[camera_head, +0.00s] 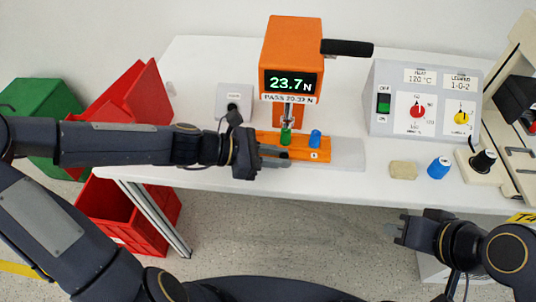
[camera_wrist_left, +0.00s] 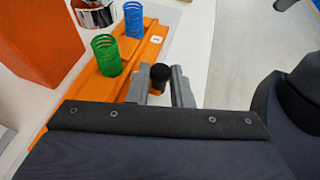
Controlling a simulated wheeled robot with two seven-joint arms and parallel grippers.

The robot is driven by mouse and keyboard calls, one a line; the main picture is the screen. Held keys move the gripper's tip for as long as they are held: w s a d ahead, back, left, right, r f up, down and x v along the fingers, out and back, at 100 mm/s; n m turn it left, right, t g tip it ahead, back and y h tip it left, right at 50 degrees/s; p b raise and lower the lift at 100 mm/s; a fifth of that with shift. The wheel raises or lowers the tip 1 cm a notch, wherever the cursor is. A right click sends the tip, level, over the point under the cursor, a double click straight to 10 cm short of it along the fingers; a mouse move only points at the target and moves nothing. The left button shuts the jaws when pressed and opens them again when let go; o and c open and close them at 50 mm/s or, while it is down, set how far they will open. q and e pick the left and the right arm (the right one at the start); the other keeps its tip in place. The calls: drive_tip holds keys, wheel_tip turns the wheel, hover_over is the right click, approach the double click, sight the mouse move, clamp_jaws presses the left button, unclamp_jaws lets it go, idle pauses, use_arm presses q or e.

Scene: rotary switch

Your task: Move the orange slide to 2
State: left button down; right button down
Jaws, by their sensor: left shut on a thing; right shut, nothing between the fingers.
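The orange slide (camera_head: 322,143) lies on the table under the force gauge, with a green spring (camera_head: 285,136) and a blue spring (camera_head: 315,139) standing on it. A small white label beside the blue spring is too small to read surely. The green spring is beneath the gauge's plunger. My left gripper (camera_head: 288,157) is at the slide's front edge. In the left wrist view its fingers (camera_wrist_left: 163,84) close around a black knob (camera_wrist_left: 160,73) at the slide (camera_wrist_left: 140,51). My right gripper (camera_head: 396,230) is shut and empty, below the table's front edge.
The orange force gauge (camera_head: 291,52) reads 23.7 N, with a black lever to its right. A grey control box (camera_head: 424,98), tan block (camera_head: 403,170) and blue cylinder (camera_head: 438,167) stand to the right. A grey plate (camera_head: 347,154) extends right of the slide.

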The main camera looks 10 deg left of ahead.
use_arm(q)
drive_tip(key=c, duration=1.6)
unclamp_jaws()
drive_tip(key=p+v, duration=0.2)
drive_tip(key=v, duration=0.5)
drive_tip(key=shift+d, duration=0.1)
drive_tip(key=shift+s+a+r, duration=0.1)
drive_tip(key=shift+a+r, duration=0.05)
drive_tip(key=shift+a, duration=0.3)
